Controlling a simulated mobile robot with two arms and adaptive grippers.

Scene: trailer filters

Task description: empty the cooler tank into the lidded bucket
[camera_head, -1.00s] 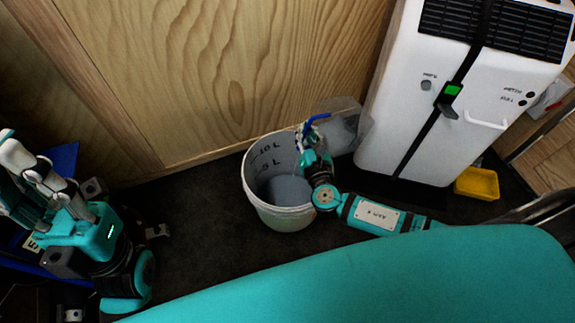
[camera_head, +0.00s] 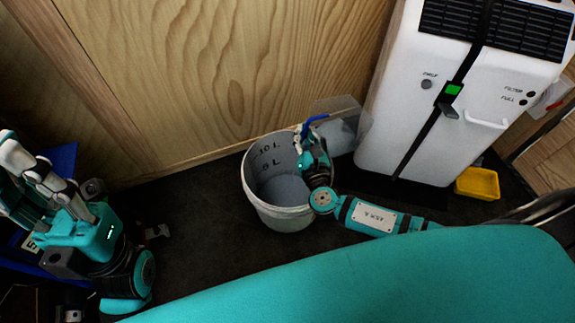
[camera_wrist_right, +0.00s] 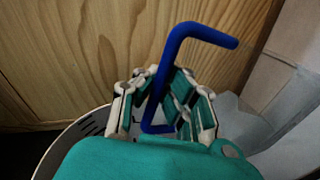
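The white bucket (camera_head: 283,215) stands on the dark floor near the wooden wall, its top open and litre marks inside. Its lower inside looks grey; I cannot tell how much liquid is there. The translucent tank (camera_head: 345,128) is behind and right of the bucket, beside the cooler (camera_head: 400,130). It shows partly in the right wrist view (camera_wrist_right: 268,115). A blue bar (camera_wrist_right: 172,70) lies between the fingers of my right gripper (camera_wrist_right: 165,108), which is shut on it at the bucket's right rim. My left gripper (camera_head: 22,165) is at the far left, away from these; its finger opening is unclear.
A yellow tray (camera_head: 477,184) lies on the floor at the cooler's right. A black strap (camera_head: 440,108) crosses the cooler's front. A small grey item (camera_head: 157,231) lies on the floor left of the bucket. The floor between is clear.

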